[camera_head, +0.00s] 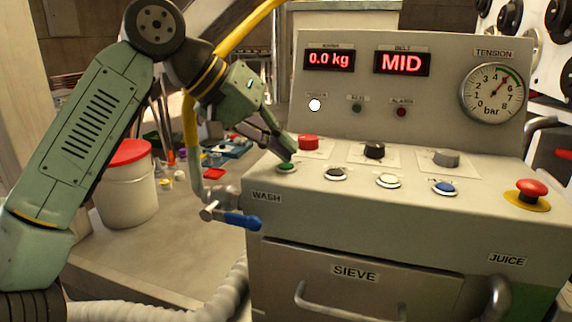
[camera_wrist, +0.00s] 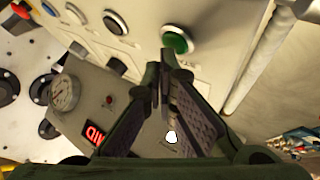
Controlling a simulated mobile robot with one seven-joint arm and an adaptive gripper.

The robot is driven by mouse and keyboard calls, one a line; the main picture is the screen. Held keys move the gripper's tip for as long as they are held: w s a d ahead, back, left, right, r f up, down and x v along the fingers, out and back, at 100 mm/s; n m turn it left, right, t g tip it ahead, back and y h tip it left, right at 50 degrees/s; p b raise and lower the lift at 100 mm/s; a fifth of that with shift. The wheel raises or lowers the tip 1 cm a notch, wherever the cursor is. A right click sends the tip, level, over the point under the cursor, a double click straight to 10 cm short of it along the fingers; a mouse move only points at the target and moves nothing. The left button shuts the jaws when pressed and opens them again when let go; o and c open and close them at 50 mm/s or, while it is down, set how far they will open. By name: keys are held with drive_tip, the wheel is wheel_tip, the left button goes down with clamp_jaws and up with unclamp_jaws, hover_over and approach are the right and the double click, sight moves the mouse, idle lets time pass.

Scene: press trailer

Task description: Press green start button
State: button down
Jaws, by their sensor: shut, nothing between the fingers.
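The green start button (camera_head: 287,167) sits at the left front of the sloping control panel. In the wrist view the green button (camera_wrist: 175,42) shows just beyond my fingertips. My gripper (camera_head: 286,154) points down at it in the head view, with the fingertips right over or at the button. In the wrist view my gripper (camera_wrist: 167,68) has its two fingers together, with nothing between them. A small gap seems to show between the fingertips and the button there, but I cannot tell for sure whether they touch.
Black, white and blue buttons (camera_head: 445,187) run to the right, with a red emergency knob (camera_head: 532,188) at the end. A blue-handled valve (camera_head: 241,220) juts out below. A white bucket (camera_head: 126,185) stands left.

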sight(283, 163)
drive_tip(key=shift+f, duration=0.4)
drive_tip(key=shift+r, duration=0.15)
idle(0.4)
drive_tip(key=shift+r+p, duration=0.65)
drive_tip(key=shift+r, duration=0.05)
drive_tip(key=shift+r, duration=0.1)
wheel_tip(283, 163, up, 5)
drive_tip(key=p, duration=0.4)
drive_tip(key=shift+p, duration=0.35)
